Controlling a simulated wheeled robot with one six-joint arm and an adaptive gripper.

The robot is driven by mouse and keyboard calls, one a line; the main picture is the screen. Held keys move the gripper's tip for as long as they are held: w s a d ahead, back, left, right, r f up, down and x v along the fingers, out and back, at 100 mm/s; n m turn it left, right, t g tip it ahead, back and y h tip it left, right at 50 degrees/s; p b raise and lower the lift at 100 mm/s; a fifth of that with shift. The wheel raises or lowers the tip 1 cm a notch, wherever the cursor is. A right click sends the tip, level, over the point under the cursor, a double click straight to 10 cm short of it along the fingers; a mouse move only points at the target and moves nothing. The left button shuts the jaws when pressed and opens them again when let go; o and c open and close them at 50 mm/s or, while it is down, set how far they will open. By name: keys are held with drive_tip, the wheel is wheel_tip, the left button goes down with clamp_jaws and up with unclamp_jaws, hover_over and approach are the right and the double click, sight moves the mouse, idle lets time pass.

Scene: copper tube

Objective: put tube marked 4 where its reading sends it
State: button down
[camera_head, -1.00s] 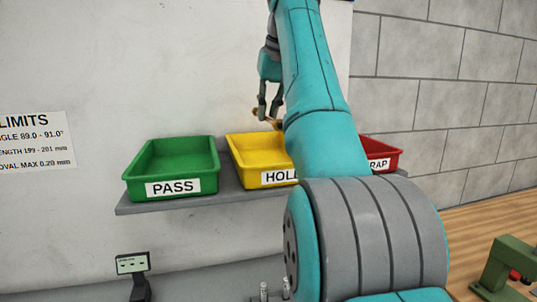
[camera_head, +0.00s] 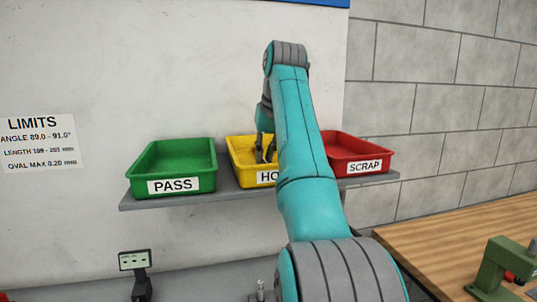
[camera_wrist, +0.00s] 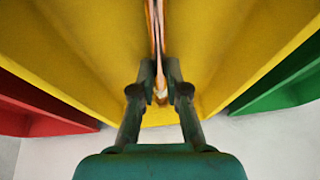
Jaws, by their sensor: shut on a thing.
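My gripper (camera_head: 265,157) is down at the yellow HOLD bin (camera_head: 240,152), in front of its back wall or inside it. In the wrist view the fingers (camera_wrist: 160,88) are shut on a thin copper tube (camera_wrist: 157,40), with yellow walls on both sides. The tube's mark is not readable, and the tube is hardly visible in the head view. The green PASS bin (camera_head: 175,158) is left of the yellow one and the red SCRAP bin (camera_head: 355,150) is right of it. My arm covers part of the HOLD label.
The bins stand on a grey wall shelf (camera_head: 135,204). A LIMITS sign (camera_head: 38,146) lists angle 89.0-91.0°, length about 199-201 mm, oval max 0.20 mm. A small display (camera_head: 133,260) below is unreadable. A green device (camera_head: 497,268) stands on a wooden bench (camera_head: 440,240).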

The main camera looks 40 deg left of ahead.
drive_tip(key=c, duration=1.2)
unclamp_jaws()
drive_tip(key=v, duration=1.2)
drive_tip(key=shift+w+d, duration=0.1)
drive_tip(key=shift+d, duration=0.05)
